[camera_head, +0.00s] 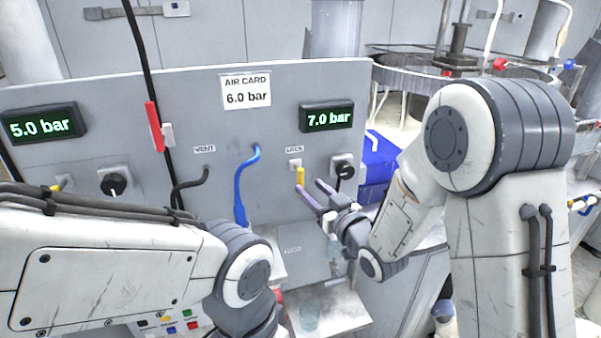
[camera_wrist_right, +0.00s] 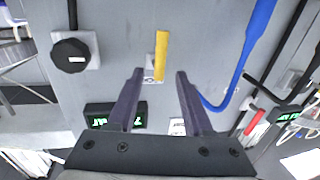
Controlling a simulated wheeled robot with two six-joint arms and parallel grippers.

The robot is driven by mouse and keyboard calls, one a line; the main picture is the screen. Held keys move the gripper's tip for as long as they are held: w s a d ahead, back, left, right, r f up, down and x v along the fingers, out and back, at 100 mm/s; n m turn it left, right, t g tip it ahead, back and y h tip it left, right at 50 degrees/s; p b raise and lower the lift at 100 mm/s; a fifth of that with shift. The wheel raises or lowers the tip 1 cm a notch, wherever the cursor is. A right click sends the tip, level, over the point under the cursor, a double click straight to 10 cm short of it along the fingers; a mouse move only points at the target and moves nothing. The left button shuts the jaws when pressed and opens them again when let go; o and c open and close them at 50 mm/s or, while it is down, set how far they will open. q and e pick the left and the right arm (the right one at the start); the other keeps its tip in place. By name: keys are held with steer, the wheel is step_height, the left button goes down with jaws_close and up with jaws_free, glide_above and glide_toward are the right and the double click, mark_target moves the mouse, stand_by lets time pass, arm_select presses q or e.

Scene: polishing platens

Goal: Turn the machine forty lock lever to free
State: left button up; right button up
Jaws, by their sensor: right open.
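The yellow lever (camera_head: 300,176) hangs roughly straight down from a small pale plate (camera_head: 295,163) on the grey panel, under a small label that seems to read LOCK. It also shows in the right wrist view (camera_wrist_right: 162,50), where the picture is upside down. My right gripper (camera_head: 309,188) is open in front of the panel at the lever. In the wrist view its two dark fingers (camera_wrist_right: 158,73) stand on either side of the lever's plate end, with visible gaps. I cannot tell how deep they reach. My left arm crosses the lower left; its gripper is out of view.
A black knob (camera_head: 344,170) sits right of the lever, below the 7.0 bar display (camera_head: 327,117). A blue hose (camera_head: 241,190) and a black hose (camera_head: 178,190) hang to the left. The AIR CARD (camera_head: 247,91) reads 6.0 bar. A red-handled part (camera_head: 154,127) is farther left.

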mark_target(302, 180)
steer(key=p+x, duration=0.1)
steer(key=x, duration=0.3)
steer(key=shift+w+a+r+p, duration=0.15)
steer(key=shift+w+a+p, duration=0.05)
steer(key=shift+p, duration=0.1)
steer(key=shift+x, duration=0.75)
jaws_close()
